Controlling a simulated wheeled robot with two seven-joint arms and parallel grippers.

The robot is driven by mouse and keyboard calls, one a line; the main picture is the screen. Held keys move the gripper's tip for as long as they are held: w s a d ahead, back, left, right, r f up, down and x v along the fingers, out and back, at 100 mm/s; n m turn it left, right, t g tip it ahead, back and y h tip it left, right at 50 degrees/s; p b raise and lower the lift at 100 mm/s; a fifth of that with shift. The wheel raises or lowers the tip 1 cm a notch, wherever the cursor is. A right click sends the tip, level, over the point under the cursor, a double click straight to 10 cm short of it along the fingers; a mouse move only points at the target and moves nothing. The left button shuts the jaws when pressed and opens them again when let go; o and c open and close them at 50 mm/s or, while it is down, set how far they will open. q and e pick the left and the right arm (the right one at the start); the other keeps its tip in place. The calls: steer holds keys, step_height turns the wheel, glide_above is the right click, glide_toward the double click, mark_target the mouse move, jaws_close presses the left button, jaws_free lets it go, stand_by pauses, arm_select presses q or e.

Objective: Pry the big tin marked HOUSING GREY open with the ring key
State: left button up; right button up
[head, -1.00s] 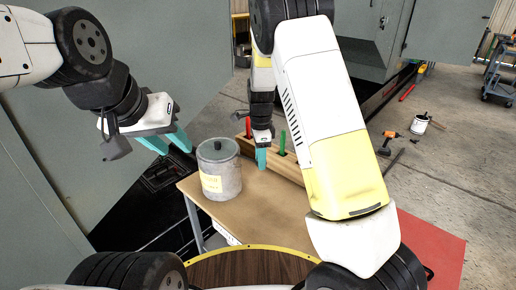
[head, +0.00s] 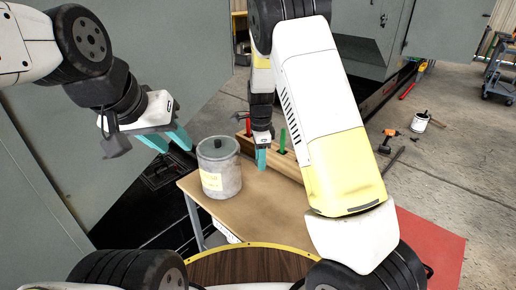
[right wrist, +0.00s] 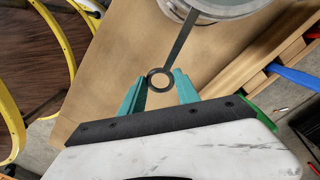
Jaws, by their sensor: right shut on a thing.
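The big grey tin (head: 229,181) stands upright on the workbench with its lid (head: 218,147) on. In the right wrist view the tin (right wrist: 213,8) shows only in part at the top edge. My right gripper (head: 261,166) is just right of the tin, shut on the ring key (right wrist: 181,40). The key's ring sits between the teal fingers and its shank points at the tin's rim; I cannot tell whether the tip touches it. My left gripper (head: 180,144) is open and empty, in the air left of the tin.
A wooden block (head: 289,168) with a red handle (head: 248,127) and a green handle (head: 282,139) stands behind and right of my right gripper. A blue tool (right wrist: 293,77) shows there in the wrist view. The bench top (head: 245,212) in front is clear.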

steer(key=shift+w+a+f, duration=0.1)
steer(key=shift+a+f, duration=0.05)
steer(key=shift+f, duration=0.35)
steer(key=shift+w+a+f, duration=0.1)
steer(key=shift+a+f, duration=0.05)
steer(key=shift+f, duration=0.35)
stand_by(0.9)
steer(key=shift+c, duration=0.7)
steer(key=shift+r, duration=0.6)
steer(key=shift+s+d, duration=0.15)
steer(key=shift+d, duration=0.05)
steer(key=shift+s+d+r, duration=0.25)
steer(key=shift+s+d, duration=0.2)
steer(key=shift+d, duration=0.35)
steer(key=shift+s+d+r, duration=0.25)
steer(key=shift+s+d, duration=0.2)
steer(key=shift+d, duration=0.35)
step_height(320, 180, up, 6)
